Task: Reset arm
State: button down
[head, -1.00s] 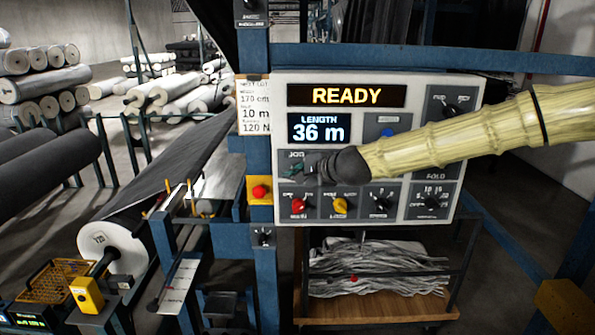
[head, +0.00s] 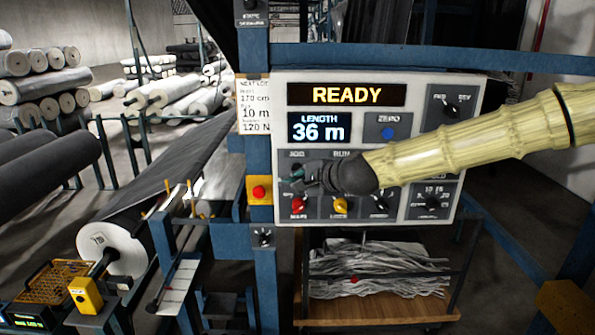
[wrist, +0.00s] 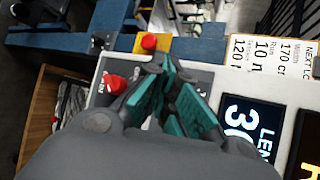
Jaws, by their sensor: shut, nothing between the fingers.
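My gripper (head: 298,176) is in front of the control panel (head: 440,150), over the JOG and RUN area in the head view. In the wrist view its teal-padded fingers (wrist: 163,100) are shut and hold nothing. The panel display reads READY (head: 346,95) and the length screen (head: 318,128) reads 36 m. My yellowish arm comes in from the right and hides part of the panel. A blue ZERO button (head: 388,133) shows above the arm. A red knob (head: 299,205) sits just below the gripper, and it also shows in the wrist view (wrist: 115,84).
A red button on a yellow box (head: 259,192) is left of the panel on a blue post. A dark fabric roll (head: 110,245) lies left. A wooden-based cart (head: 380,308) with grey strips stands below. Blue rails frame the right side.

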jog(key=shift+s, duration=0.25)
jog(key=shift+f, duration=0.1)
jog(key=s+d+f+n+g+h+b, duration=0.15)
jog(key=s+f, duration=0.45)
jog(key=f, duration=0.8)
jog(key=s+d+f+n+g+h, duration=0.1)
jog(key=s+d+f+n+g, duration=0.15)
jog(key=s+f, duration=0.75)
jog(key=s+d+f+n+g+h+b, duration=0.1)
jog(key=s+d+f+n+h, duration=0.15)
jog(key=f, duration=1.45)
jog(key=s+d+f+n+g+h+b, duration=0.1)
jog(key=s+d+f, duration=0.4)
jog(key=s, duration=0.5)
jog(key=s+d+f+n+g+h+b, duration=0.1)
jog(key=s+d+f+n+g, duration=0.1)
jog(key=s+d+f, duration=0.4)
jog(key=s+d+f+n+g+h+b, duration=0.1)
jog(key=s+d+f+n, duration=0.3)
jog(key=s+f, duration=0.5)
jog(key=s+d+g, duration=0.1)
jog(key=s+d, duration=0.1)
jog(key=s, duration=0.4)
